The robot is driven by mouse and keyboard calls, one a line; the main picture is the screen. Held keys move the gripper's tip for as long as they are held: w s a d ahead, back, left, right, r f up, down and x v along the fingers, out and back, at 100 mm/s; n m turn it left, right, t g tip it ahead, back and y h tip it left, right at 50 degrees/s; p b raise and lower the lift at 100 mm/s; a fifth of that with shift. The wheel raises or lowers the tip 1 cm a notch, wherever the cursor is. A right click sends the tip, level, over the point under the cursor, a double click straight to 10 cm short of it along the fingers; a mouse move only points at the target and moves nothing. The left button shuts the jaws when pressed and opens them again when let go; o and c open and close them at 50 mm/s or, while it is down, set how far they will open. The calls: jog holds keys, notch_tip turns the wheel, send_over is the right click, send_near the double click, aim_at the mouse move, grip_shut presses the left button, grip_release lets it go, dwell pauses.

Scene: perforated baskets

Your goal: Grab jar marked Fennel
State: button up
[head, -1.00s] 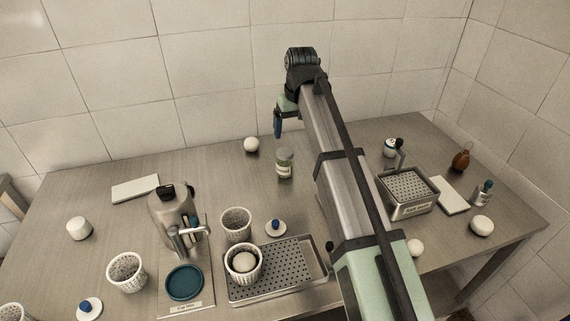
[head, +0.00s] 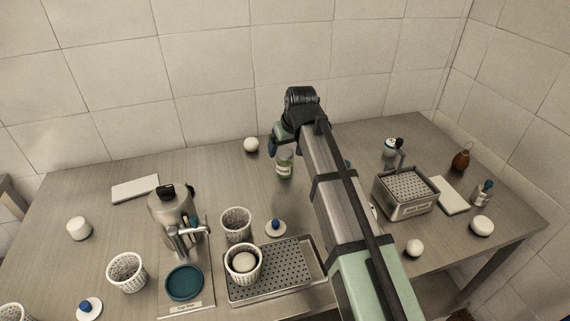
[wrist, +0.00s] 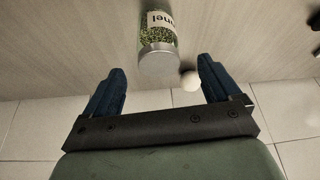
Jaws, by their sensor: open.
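The jar (head: 284,168) stands on the table towards the back, partly covered by my gripper (head: 283,145) in the head view. In the wrist view the jar (wrist: 158,34) is clear glass with green contents and a pale metal lid; its label shows the letters "nel", the rest out of view. My gripper (wrist: 162,80) is open, its two blue fingers well apart and empty. The lid lies across the gap between the fingertips in the wrist view, with the jar body ahead. I cannot tell how far the fingers are from the jar.
A white ball (head: 251,144) sits near the jar, left of it; it also shows between the fingers in the wrist view (wrist: 190,80). A metal dispenser (head: 170,215), perforated baskets (head: 235,223) and a drip tray (head: 275,270) stand in front. A perforated box (head: 405,195) is at right.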

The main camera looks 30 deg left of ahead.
aim_at(284, 158)
jog(key=shift+x, duration=3.55)
jog(key=shift+d, duration=0.15)
jog(key=c, duration=1.2)
